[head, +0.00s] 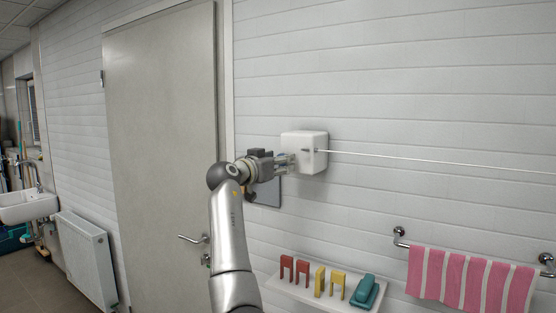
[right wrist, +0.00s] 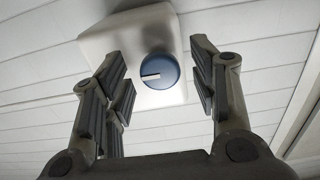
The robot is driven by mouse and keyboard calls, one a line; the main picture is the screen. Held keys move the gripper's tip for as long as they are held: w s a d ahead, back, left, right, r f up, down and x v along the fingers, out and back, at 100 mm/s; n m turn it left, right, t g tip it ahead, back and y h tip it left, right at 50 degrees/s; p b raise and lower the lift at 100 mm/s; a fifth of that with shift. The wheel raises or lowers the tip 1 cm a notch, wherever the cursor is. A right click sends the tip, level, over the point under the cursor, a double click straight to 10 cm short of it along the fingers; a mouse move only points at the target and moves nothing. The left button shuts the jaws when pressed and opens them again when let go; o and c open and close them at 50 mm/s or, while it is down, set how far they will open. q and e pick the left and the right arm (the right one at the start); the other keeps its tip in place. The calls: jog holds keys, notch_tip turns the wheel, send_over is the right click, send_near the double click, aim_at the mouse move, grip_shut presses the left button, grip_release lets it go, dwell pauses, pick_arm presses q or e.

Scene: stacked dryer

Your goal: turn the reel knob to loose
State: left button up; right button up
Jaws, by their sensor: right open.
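The reel is a white rounded box (head: 312,139) on the tiled wall, with a thin white line running out of it to the right. In the right wrist view, its blue round knob (right wrist: 163,65) sits on the box face (right wrist: 110,42); a white mark on it lies left of centre, roughly horizontal. My right gripper (head: 288,160) is at the box's left side, and its body hides the knob in the head view. In the right wrist view, the gripper (right wrist: 161,75) is open, with fingers on both sides of the knob, apart from it. My left gripper is out of view.
A shelf (head: 296,292) below holds several red and yellow pieces and a teal object (head: 365,291). A pink striped towel (head: 470,279) hangs on a rail at the right. A grey door (head: 160,150) is on the left.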

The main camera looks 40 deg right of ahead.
jog(key=c, duration=1)
jog(key=shift+n, duration=0.3)
jog(key=n+p, duration=0.7)
jog(key=n, duration=1)
jog(key=shift+s+r, duration=0.1)
jog(key=shift+s, duration=0.05)
jog(key=shift+n+p, duration=0.3)
